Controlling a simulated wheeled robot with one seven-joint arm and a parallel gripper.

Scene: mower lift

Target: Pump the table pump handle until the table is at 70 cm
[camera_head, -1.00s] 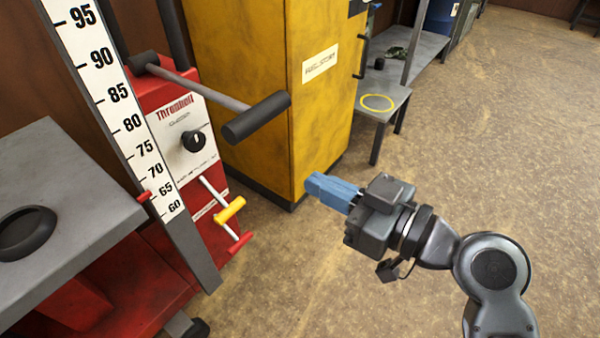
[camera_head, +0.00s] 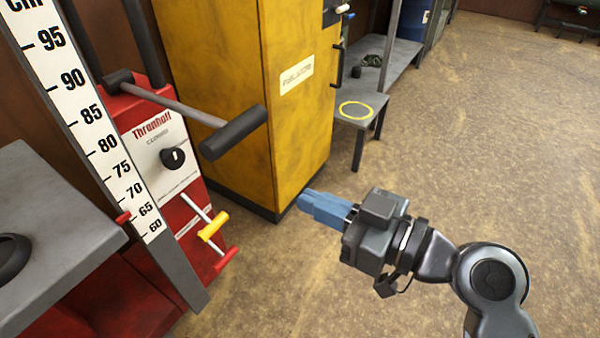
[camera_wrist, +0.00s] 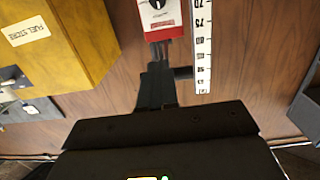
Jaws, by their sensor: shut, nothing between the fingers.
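The red pump unit (camera_head: 185,215) stands at the left with a white panel and a black knob by the word CLOSED. A grey rod with a thick black grip, apparently the pump handle (camera_head: 232,132), sticks out from it toward the right. The white height scale (camera_head: 105,150) stands in front of the unit; its red pointer (camera_head: 122,217) is at about 65. The grey table top (camera_head: 75,215) is at the left edge. My gripper (camera_head: 308,201) has blue fingers, shut and empty, right of and below the handle grip, apart from it. The wrist view shows the fingers (camera_wrist: 157,72) dark.
A yellow fuel cabinet (camera_head: 240,70) stands just behind the handle and left of my gripper. A small yellow-gripped lever (camera_head: 213,226) and a red-tipped one (camera_head: 226,259) stick out low on the unit. A low grey bench (camera_head: 385,105) is farther back. The floor at right is clear.

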